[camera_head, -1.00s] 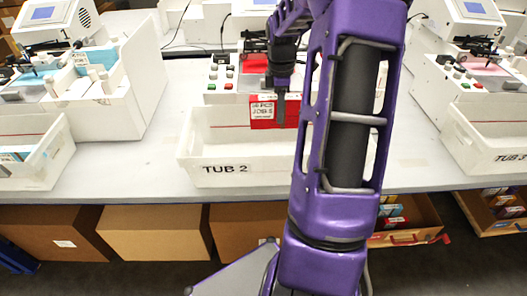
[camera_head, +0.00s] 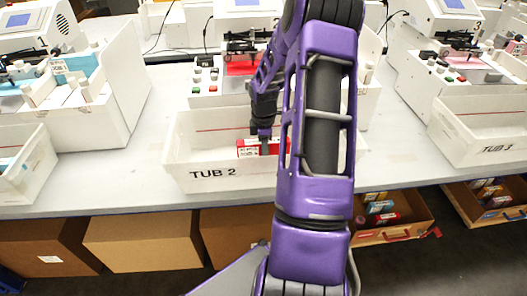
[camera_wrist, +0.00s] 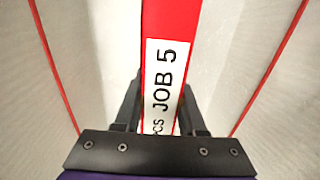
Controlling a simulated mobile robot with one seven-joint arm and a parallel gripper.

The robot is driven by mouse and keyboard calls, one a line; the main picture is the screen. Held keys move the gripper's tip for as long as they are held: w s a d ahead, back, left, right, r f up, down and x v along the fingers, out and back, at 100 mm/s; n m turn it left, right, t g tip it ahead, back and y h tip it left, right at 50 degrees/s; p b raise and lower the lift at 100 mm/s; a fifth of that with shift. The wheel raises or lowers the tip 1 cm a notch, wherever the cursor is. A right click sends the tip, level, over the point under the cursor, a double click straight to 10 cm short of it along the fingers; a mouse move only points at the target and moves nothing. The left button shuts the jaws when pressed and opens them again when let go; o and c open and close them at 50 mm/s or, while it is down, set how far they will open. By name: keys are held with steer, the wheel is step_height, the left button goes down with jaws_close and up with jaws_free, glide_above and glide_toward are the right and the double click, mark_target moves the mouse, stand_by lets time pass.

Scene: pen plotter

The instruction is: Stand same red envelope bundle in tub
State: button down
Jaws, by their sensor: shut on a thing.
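The red envelope bundle (camera_head: 249,148) has a white label. In the wrist view the bundle (camera_wrist: 170,25) runs up between the fingers, and its label reads "JOB 5". My gripper (camera_head: 264,134) is shut on it; the wrist view shows the gripper's dark fingers (camera_wrist: 160,115) on both sides of it. Tub 2 (camera_head: 240,179) is a white open tub on the table. The bundle is inside the tub's outline, low behind the front wall. My arm hides the tub's right part. I cannot tell whether the bundle touches the tub floor.
A plotter with a red sheet (camera_head: 240,68) stands behind the tub. Tub 3 (camera_head: 480,140) is at the right, another white tub (camera_head: 30,170) at the left. Cardboard boxes (camera_head: 145,240) sit below the table. Free tabletop lies left of Tub 2.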

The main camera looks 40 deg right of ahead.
steer(key=shift+c, duration=2.4)
jaws_free()
steer(key=shift+f, duration=0.1)
step_height(320, 180, up, 12)
steer(key=shift+r+p, duration=0.2)
steer(key=shift+p, duration=0.35)
